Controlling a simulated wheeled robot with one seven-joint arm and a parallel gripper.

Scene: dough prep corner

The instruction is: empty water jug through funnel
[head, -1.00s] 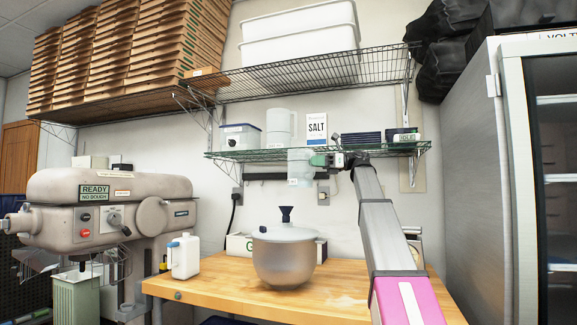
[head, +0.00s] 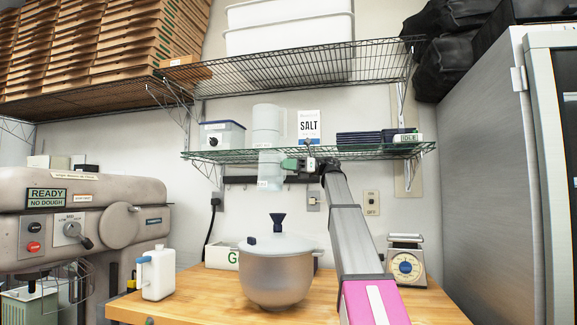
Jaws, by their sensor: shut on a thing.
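My gripper (head: 297,165) is shut on a translucent pale water jug (head: 270,172). It holds the jug roughly upright, in front of the green wire shelf's edge and well above the pot. A dark funnel (head: 278,222) stands on the pale lid (head: 281,243) of a steel pot (head: 275,277) on the wooden table. The jug appears above the funnel and slightly left of it; its depth relative to the funnel is hard to tell. The water level inside cannot be made out.
A similar translucent container (head: 267,119) stands on the wire shelf (head: 350,153), beside a salt box (head: 309,125) and a lidded tub (head: 222,134). A white bottle (head: 157,275) and a dial scale (head: 406,262) stand on the table (head: 200,300). A mixer (head: 80,215) is at left.

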